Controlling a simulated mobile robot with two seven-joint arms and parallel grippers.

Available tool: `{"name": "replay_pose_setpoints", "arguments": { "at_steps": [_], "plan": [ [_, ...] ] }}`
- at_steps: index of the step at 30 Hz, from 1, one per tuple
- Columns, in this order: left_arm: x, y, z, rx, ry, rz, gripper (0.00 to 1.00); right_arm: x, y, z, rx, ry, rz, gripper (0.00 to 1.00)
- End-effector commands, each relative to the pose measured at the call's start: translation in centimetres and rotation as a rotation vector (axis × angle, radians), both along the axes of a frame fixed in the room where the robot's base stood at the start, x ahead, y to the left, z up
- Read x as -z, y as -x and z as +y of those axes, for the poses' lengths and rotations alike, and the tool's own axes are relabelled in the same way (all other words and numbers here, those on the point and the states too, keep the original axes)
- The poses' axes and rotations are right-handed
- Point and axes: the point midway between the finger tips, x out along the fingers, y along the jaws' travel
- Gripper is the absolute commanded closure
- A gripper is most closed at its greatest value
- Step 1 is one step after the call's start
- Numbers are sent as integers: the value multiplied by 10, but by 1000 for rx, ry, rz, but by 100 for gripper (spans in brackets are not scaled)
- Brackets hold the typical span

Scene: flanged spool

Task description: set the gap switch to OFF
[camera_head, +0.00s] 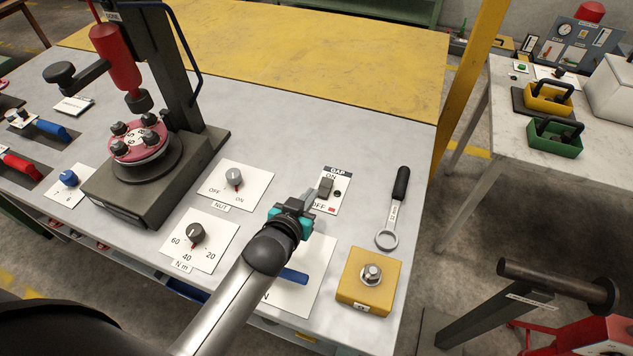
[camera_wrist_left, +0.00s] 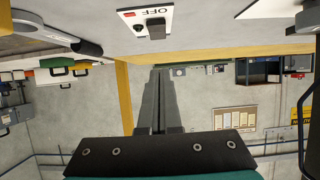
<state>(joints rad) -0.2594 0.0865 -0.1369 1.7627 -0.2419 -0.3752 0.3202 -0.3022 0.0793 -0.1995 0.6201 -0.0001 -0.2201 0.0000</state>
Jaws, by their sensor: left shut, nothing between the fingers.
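The gap switch (camera_head: 326,187) is a small dark block on a white plate (camera_head: 335,205) labelled GAP, with ON at the far end and OFF with a red mark at the near end. In the left wrist view the switch (camera_wrist_left: 156,28) stands out from its plate beside the OFF label, beyond my fingertips. My left gripper (camera_head: 308,197) is shut and empty, just to the left of and near the switch. I cannot tell whether it touches the switch, nor which way the switch is set. My right gripper is not in view.
A ring spanner (camera_head: 395,210) lies right of the gap plate. A yellow block with a bolt (camera_head: 370,278) is nearer the front. The NUT knob (camera_head: 234,177) and a torque dial (camera_head: 197,233) lie left. A press with a red spool (camera_head: 138,145) stands farther left.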

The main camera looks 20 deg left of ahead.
Motion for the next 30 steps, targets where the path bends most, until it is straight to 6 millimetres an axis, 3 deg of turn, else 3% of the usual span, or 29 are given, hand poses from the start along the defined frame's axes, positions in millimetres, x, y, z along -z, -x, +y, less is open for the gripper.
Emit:
{"name": "replay_pose_setpoints", "arguments": {
  "at_steps": [4,10,30],
  "plan": [
    [-4,22,1,0,0,1,100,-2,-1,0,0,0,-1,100],
    [-8,35,1,0,0,0,100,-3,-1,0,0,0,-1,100],
    [-8,38,1,0,0,0,100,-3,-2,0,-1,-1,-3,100]
  ]
}}
